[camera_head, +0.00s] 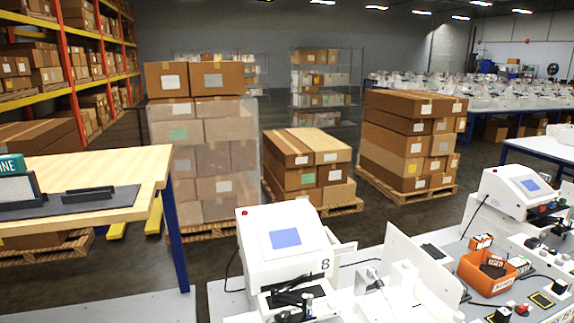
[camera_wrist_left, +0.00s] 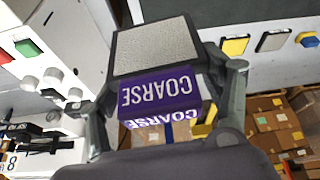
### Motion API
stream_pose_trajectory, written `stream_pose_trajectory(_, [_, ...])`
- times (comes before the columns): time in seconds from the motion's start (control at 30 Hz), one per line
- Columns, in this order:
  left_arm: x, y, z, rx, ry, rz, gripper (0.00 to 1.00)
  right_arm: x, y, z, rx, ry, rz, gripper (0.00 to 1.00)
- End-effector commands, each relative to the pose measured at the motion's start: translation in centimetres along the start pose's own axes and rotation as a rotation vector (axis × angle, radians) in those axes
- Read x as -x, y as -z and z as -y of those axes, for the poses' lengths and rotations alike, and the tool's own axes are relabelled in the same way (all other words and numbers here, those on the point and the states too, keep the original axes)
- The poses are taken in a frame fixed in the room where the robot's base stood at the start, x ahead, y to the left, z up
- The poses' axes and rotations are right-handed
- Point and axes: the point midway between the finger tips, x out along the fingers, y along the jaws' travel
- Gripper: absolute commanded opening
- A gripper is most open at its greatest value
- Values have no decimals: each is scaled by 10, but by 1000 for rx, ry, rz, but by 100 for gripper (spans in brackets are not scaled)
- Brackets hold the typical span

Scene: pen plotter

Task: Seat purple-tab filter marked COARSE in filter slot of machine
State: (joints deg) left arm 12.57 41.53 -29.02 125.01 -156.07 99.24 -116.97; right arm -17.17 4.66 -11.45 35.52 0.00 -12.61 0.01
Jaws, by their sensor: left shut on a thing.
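The purple-tab filter (camera_wrist_left: 160,90) is in the left wrist view, with a grey mesh panel in a dark frame and COARSE in white letters, upside down in the picture. My left gripper (camera_wrist_left: 156,88) is shut on it, one finger on each side of the tab. White machine housing with knobs (camera_wrist_left: 55,75) fills the left of the wrist view. I cannot make out the filter slot. Neither gripper shows in the head view.
An orange bin (camera_head: 487,272) and another white machine (camera_head: 515,195) are at right. A wooden table (camera_head: 120,170) holds a grey mat with dark items at left. Coloured tabs, including a yellow one (camera_wrist_left: 235,46), line a white surface. Stacked cartons (camera_head: 305,150) stand behind.

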Motion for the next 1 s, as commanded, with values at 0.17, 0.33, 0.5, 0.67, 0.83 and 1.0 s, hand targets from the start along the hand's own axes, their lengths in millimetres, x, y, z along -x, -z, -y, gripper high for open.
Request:
stream_pose_trajectory(0.17, [30, 15, -52, -130, -58, -8, 44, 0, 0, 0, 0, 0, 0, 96])
stream_pose_trajectory(0.33, [64, 21, -98, -252, -107, -8, 44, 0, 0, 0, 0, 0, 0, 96])
stream_pose_trajectory(0.5, [101, 19, -137, -366, -152, -9, 44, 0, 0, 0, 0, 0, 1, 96])
stream_pose_trajectory(0.67, [132, 11, -161, -453, -188, -7, 44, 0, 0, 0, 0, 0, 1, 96])
stream_pose_trajectory(0.83, [155, 1, -174, -521, -216, -5, 44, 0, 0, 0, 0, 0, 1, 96])
stream_pose_trajectory(1.0, [171, -8, -180, -573, -237, -4, 44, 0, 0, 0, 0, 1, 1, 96])
